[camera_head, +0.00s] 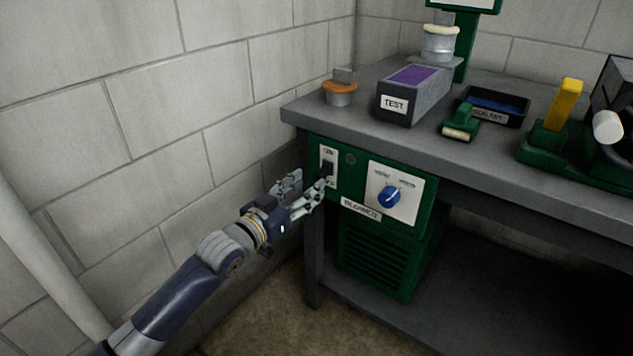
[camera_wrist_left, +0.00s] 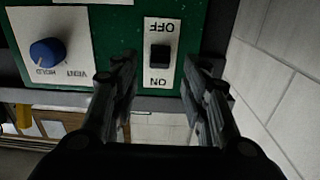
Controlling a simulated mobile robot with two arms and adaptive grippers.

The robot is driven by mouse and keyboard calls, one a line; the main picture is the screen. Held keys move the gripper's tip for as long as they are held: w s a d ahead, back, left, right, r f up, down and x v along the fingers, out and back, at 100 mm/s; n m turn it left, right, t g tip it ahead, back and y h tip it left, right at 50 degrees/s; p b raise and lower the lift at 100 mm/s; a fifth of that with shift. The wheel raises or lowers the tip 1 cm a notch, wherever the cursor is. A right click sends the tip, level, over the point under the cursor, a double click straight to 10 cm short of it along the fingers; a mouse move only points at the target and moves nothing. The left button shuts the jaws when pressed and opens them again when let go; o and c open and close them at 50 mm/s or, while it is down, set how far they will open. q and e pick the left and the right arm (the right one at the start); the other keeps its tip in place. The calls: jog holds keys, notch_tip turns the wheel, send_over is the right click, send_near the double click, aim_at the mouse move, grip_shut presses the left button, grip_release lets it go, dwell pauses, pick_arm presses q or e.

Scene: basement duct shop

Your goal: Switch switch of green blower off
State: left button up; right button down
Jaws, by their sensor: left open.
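The green blower (camera_head: 356,231) is a green box with louvres under the bench. A black rocker switch (camera_head: 327,168) sits on its white plate (camera_head: 323,155), with ON above and OFF below in the head view. The wrist view shows the switch (camera_wrist_left: 159,56) upside down, with OFF at the top and ON at the bottom. I cannot tell which side is pressed. My left gripper (camera_head: 306,190) is open and empty in front of the plate. In the wrist view its fingers (camera_wrist_left: 160,64) are on either side of the switch, with gaps.
A blue knob (camera_head: 388,197) marked VENT and HOLD is right of the switch. The bench top (camera_head: 362,130) above carries a TEST box (camera_head: 412,92), an orange-rimmed pot (camera_head: 339,92) and a dark tray (camera_head: 519,112). A block wall (camera_head: 160,130) stands close on the left.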

aim_at(318, 177)
pick_arm(q)
jog(key=shift+b+x, duration=0.45)
jog(key=shift+x, duration=2)
jog(key=shift+c, duration=0.6)
grip_shut()
